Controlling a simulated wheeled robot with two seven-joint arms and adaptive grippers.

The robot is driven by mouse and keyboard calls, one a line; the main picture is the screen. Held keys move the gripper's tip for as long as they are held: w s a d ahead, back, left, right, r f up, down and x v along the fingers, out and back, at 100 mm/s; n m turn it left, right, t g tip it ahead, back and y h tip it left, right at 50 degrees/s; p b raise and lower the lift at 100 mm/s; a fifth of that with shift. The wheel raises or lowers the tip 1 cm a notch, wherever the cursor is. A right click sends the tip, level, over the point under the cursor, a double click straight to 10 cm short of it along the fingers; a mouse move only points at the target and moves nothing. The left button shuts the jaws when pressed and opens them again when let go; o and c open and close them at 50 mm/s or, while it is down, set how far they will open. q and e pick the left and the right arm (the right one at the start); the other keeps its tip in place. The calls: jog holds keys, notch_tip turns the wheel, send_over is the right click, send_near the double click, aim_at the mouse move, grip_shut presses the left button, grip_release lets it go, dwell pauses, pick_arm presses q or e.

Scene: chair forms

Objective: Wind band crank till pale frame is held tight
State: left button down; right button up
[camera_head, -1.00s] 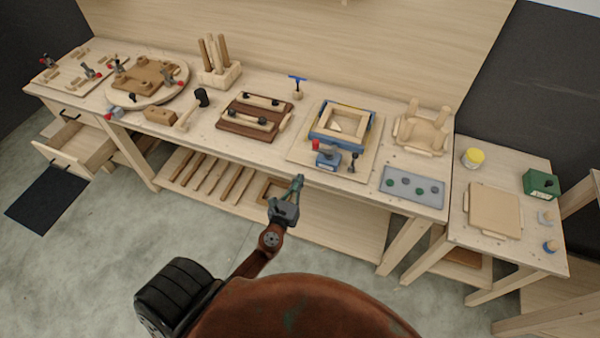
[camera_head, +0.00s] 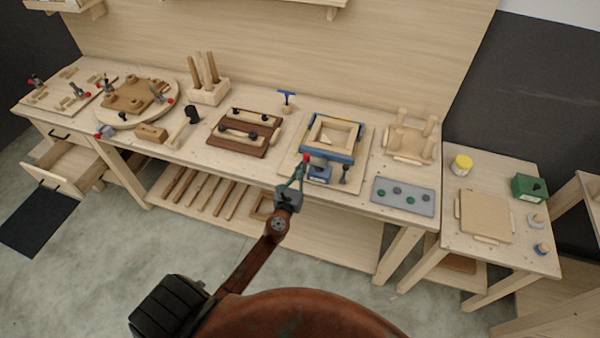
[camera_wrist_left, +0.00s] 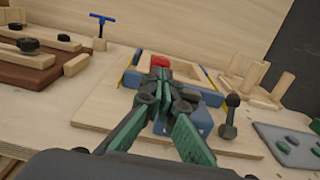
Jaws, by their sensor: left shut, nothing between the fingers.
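The pale frame (camera_head: 351,130) lies inside the blue band (camera_head: 326,152) on a pale board near the middle of the bench. A blue block (camera_head: 319,173) sits at the band's front, with a red knob (camera_head: 306,157) above it, which I take for the crank handle. My left gripper (camera_head: 300,172) is shut and empty, its fingertips close to the red knob. In the left wrist view the closed green fingers (camera_wrist_left: 162,85) point at the red knob (camera_wrist_left: 160,61) and partly hide it; whether they touch it I cannot tell. My right gripper is not in view.
A dark upright knob (camera_head: 344,173) stands just right of the blue block. A brown clamped board (camera_head: 236,144) lies to the left and a grey plate with knobs (camera_head: 403,196) to the right. A blue T-handle (camera_head: 286,98) stands behind. The floor before the bench is clear.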

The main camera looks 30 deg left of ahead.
pick_arm(q)
jog(key=shift+w+a, duration=0.15)
jog(key=shift+w, duration=0.35)
dwell(0.3)
jog(key=shift+w+a, duration=0.1)
jog(key=shift+w, duration=0.4)
dwell(0.4)
jog(key=shift+s, duration=0.15)
jog(key=shift+v, duration=1.25)
jog(key=v, duration=0.5)
jog(key=shift+s, duration=0.15)
jog(key=shift+f, duration=0.1)
